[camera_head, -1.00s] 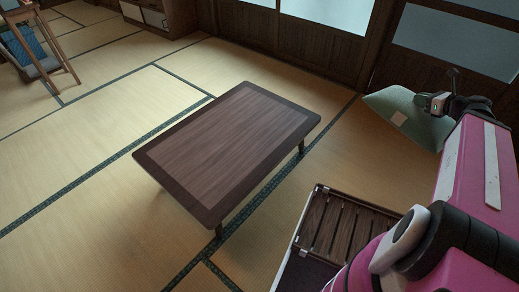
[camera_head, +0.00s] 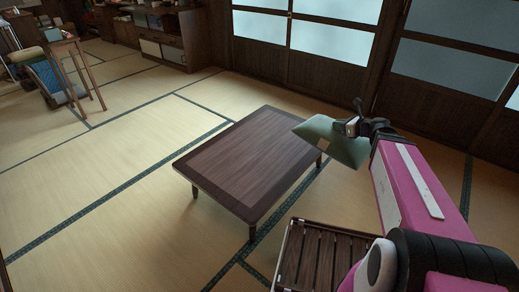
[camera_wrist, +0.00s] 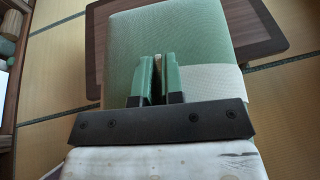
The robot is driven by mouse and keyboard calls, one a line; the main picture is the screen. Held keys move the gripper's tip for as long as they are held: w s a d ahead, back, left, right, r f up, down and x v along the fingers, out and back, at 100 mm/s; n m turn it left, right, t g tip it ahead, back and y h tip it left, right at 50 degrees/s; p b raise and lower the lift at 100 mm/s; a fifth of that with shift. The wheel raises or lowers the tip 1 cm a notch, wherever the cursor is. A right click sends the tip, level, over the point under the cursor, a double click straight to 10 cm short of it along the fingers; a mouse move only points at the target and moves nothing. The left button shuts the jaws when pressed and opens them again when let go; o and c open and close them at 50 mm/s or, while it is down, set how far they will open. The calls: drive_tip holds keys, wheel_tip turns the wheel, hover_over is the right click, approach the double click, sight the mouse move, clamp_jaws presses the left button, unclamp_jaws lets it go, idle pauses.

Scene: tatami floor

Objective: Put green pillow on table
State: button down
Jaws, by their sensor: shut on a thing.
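The green pillow (camera_head: 332,143) hangs from my gripper (camera_head: 352,124) in the head view, tilted, by the right end of the table. A pale patch shows on its side. In the wrist view the pillow (camera_wrist: 190,35) fills the middle, with my gripper's two fingers (camera_wrist: 160,80) close together and pinching its cover. The low dark wooden table (camera_head: 245,160) stands on the tatami with a bare top. Part of the table (camera_wrist: 248,25) shows beyond the pillow in the wrist view. The pillow looks raised above the floor; its exact height over the table edge I cannot tell.
A slatted wooden rack (camera_head: 322,255) is at the bottom, near my arm. A wooden chair with a blue item (camera_head: 62,75) stands far left. Cabinets (camera_head: 165,38) and sliding doors (camera_head: 310,45) line the back. Tatami left of the table is clear.

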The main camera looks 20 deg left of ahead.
sight(302, 132)
drive_tip(key=shift+n+g+y, duration=0.4)
drive_tip(key=shift+g, duration=0.1)
drive_tip(key=a+f, duration=0.2)
drive_tip(key=a, duration=0.3)
drive_tip(key=w+a+f, duration=0.1)
drive_tip(key=a+f, duration=0.2)
drive_tip(key=a, duration=0.2)
drive_tip(key=a+f, duration=0.3)
drive_tip(key=a, duration=0.1)
drive_tip(key=shift+w+a, duration=0.2)
drive_tip(key=shift+a, duration=0.2)
drive_tip(key=s+a+f, duration=0.2)
drive_tip(key=a+f, duration=0.3)
drive_tip(key=a, duration=0.3)
drive_tip(key=s+a+f, duration=0.1)
drive_tip(key=a+f, duration=0.4)
drive_tip(key=a, duration=0.2)
drive_tip(key=w+a+f, duration=0.1)
drive_tip(key=w+f, duration=0.9)
drive_tip(key=w, duration=0.1)
drive_tip(key=shift+a+f+n+g, duration=0.25)
drive_tip(key=shift+f+n+g, duration=0.05)
drive_tip(key=shift+n+g, duration=0.1)
drive_tip(key=shift+f, duration=0.1)
drive_tip(key=c, duration=1.7)
unclamp_jaws()
drive_tip(key=shift+f, duration=0.1)
drive_tip(key=o, duration=0.5)
drive_tip(key=shift+c, duration=0.2)
